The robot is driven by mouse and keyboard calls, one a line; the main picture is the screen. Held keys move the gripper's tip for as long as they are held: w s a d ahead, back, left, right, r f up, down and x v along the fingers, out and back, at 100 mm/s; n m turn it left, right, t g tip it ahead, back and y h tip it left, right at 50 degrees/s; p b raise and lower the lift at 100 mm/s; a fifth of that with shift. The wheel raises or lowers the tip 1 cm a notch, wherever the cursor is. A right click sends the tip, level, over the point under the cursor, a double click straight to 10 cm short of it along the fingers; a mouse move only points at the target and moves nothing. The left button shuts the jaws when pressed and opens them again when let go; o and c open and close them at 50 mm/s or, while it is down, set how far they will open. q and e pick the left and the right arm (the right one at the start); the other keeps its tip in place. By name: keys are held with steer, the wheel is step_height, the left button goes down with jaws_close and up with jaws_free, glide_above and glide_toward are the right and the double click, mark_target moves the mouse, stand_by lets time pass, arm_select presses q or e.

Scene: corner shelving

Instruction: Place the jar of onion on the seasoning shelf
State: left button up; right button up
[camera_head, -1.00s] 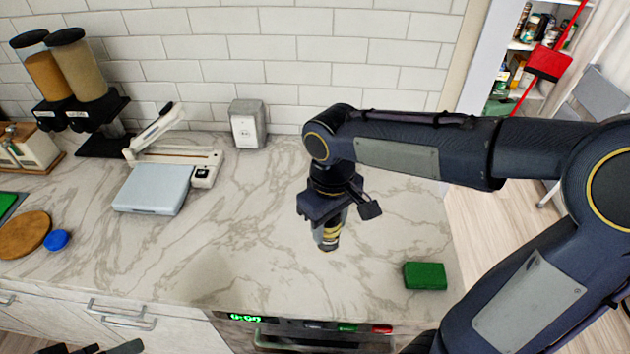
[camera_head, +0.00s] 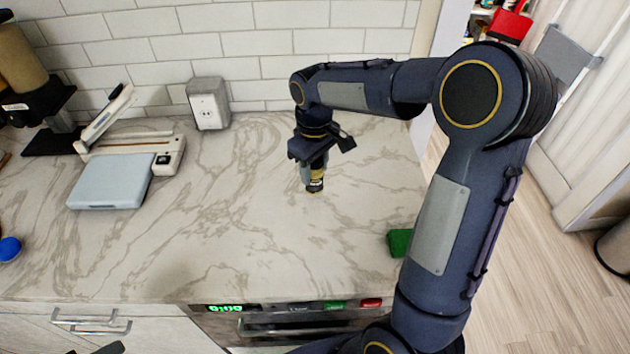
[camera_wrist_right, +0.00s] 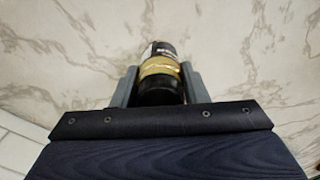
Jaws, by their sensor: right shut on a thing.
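A small jar (camera_head: 315,182) with a dark and gold label hangs below my right gripper (camera_head: 314,170). The gripper is shut on it, and the jar also shows between the fingers in the right wrist view (camera_wrist_right: 160,68). I cannot read the label, so I cannot tell that it is onion. The jar is over the marble counter; whether its base touches the surface I cannot tell. A shelf with small containers (camera_head: 484,5) is cut off at the top right. I cannot tell that it is the seasoning shelf. A dark sliver at the bottom left may be my left gripper (camera_head: 110,348).
A green block (camera_head: 399,242) lies near the counter's right edge, partly behind my right arm. The counter (camera_head: 235,215) between is clear.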

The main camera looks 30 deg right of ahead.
mark_target(315, 178)
steer(key=shift+w+d+f, duration=0.15)
steer(key=shift+w+f, duration=0.05)
steer(key=shift+f, duration=0.15)
step_height(315, 178, down, 4)
steer(key=b, duration=0.3)
steer(key=shift+w+d+r, duration=0.1)
steer(key=shift+r, duration=0.3)
steer(key=shift+f, duration=0.15)
steer(key=o, duration=1)
steer(key=shift+o, duration=0.2)
